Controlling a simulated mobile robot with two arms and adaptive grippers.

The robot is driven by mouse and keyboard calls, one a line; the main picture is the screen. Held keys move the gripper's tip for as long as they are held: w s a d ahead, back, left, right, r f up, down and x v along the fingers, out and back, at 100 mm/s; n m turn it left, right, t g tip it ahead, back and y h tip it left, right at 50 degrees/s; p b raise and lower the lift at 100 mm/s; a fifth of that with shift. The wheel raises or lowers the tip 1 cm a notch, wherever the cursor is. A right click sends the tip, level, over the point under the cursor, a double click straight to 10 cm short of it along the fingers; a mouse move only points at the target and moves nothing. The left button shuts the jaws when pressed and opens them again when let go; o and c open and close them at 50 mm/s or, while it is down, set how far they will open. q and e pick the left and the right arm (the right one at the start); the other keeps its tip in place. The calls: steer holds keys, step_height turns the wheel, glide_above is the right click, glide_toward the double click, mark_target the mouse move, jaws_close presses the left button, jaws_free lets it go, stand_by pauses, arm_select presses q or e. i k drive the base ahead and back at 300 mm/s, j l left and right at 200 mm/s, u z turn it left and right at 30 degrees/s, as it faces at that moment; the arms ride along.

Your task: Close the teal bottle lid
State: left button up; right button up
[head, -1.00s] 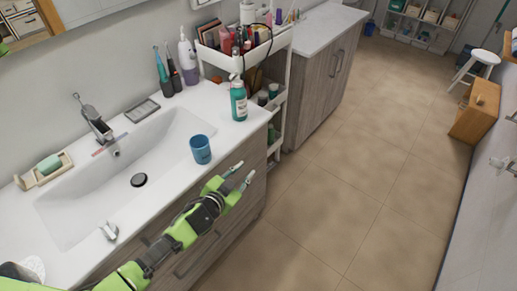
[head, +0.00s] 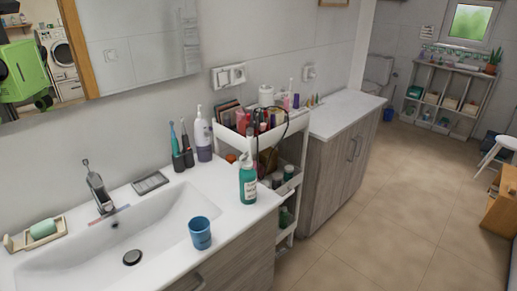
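The teal bottle (head: 247,184) stands upright near the right end of the white sink counter. It has a white label and a pale top at its neck; I cannot tell whether the lid is open or closed. A blue cup (head: 200,232) stands to its left, nearer the front edge. Neither of my grippers is visible in the head view now.
A white cart (head: 291,182) full of cosmetics stands just right of the counter. A white pump bottle (head: 204,138), toothbrushes (head: 179,145) and a soap dish (head: 38,234) are along the wall side. The floor (head: 385,235) at the right is open.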

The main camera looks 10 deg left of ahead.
mark_target(244, 156)
steer(key=i+l+u, duration=0.5)
steer(key=l, duration=0.15)
steer(key=i+l+u, duration=0.2)
steer(key=l, duration=0.15)
